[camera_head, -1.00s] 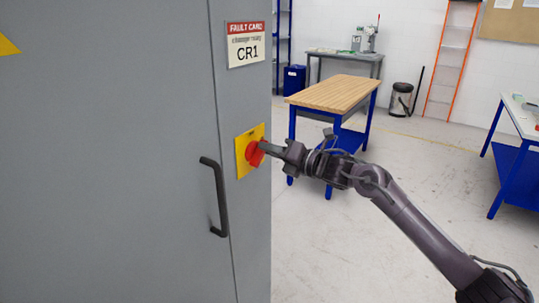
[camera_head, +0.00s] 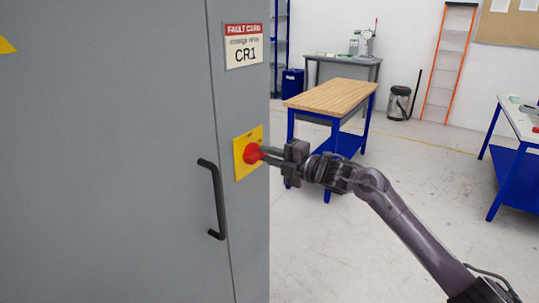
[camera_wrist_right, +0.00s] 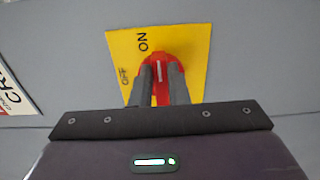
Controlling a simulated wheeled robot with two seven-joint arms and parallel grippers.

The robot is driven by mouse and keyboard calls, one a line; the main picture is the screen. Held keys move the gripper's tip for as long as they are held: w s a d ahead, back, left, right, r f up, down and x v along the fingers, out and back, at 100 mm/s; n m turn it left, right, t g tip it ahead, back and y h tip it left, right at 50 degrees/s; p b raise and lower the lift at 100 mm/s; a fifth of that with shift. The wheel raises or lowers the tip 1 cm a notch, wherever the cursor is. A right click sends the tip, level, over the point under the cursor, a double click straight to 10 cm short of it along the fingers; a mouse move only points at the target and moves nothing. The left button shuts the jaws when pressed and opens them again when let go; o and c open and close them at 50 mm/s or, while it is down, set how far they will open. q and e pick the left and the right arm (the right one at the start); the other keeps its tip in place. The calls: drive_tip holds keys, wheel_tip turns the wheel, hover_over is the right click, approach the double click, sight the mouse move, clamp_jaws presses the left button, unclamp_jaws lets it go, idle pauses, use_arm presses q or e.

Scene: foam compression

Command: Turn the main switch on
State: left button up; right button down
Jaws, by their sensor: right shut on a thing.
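The main switch is a red rotary knob (camera_head: 252,153) on a yellow plate (camera_head: 241,168) on the grey cabinet's right part. In the right wrist view, the knob (camera_wrist_right: 160,62) has a white mark pointing up, roughly toward the ON label (camera_wrist_right: 143,42). The OFF label (camera_wrist_right: 125,76) is to the left. My right gripper (camera_head: 264,154) is shut on the knob, and its two fingers (camera_wrist_right: 160,85) sit on either side of its grip. The fingers hide part of the knob. My left gripper is not in view.
The grey cabinet (camera_head: 110,150) fills the left side, with a black door handle (camera_head: 219,200) protruding left of the switch. A fault card reading CR1 (camera_head: 244,46) is above. A wood-topped bench (camera_head: 332,97) stands behind my right arm.

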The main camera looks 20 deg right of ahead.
drive_tip(key=shift+d, duration=0.1)
idle(0.4)
drive_tip(key=c, duration=1.4)
unclamp_jaws()
drive_tip(key=b+v, duration=0.2)
drive_tip(key=v, duration=0.5)
drive_tip(key=shift+s+d+b, duration=0.25)
drive_tip(key=shift+s+b, duration=0.05)
drive_tip(key=shift+b, duration=0.1)
